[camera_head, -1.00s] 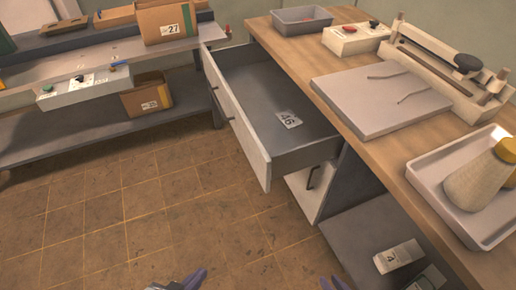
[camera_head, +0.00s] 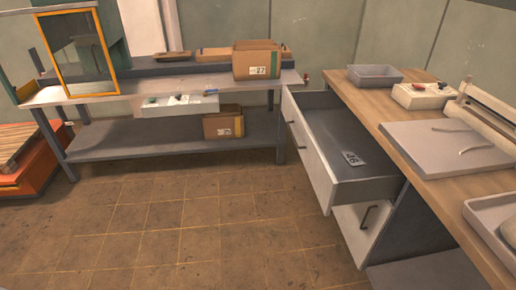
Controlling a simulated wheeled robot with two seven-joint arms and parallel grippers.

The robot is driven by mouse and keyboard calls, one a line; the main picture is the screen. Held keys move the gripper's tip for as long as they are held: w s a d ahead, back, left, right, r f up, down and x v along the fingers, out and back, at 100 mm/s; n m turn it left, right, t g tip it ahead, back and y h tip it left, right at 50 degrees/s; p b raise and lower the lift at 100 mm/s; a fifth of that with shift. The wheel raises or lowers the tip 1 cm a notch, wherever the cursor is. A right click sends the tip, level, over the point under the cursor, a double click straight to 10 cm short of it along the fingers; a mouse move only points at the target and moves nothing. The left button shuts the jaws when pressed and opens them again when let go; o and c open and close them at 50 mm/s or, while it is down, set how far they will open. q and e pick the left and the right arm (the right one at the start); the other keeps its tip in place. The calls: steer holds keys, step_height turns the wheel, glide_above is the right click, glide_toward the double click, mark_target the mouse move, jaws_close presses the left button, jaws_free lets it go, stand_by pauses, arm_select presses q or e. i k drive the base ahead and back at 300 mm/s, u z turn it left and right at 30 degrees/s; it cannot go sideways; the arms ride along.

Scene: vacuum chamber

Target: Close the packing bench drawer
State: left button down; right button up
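The packing bench drawer (camera_head: 320,176) is pulled out to the left from under the wooden bench top (camera_head: 403,98). It has a white front with dark handles and a grey inside. A small tag marked 46 (camera_head: 353,159) lies on its floor. A second white front with a dark handle (camera_head: 362,222) sits below it. Neither of my grippers shows in the head view at this moment.
On the bench top are a grey tray (camera_head: 375,76), a white control box (camera_head: 421,95) and a grey flat plate (camera_head: 448,147). A grey workbench (camera_head: 150,149) with cardboard boxes (camera_head: 257,60) stands behind. The tiled floor (camera_head: 190,235) left of the drawer is clear.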

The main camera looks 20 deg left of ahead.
mark_target(321, 127)
steer(key=u, duration=0.55)
steer(key=i, duration=1.45)
steer(key=z, duration=0.6)
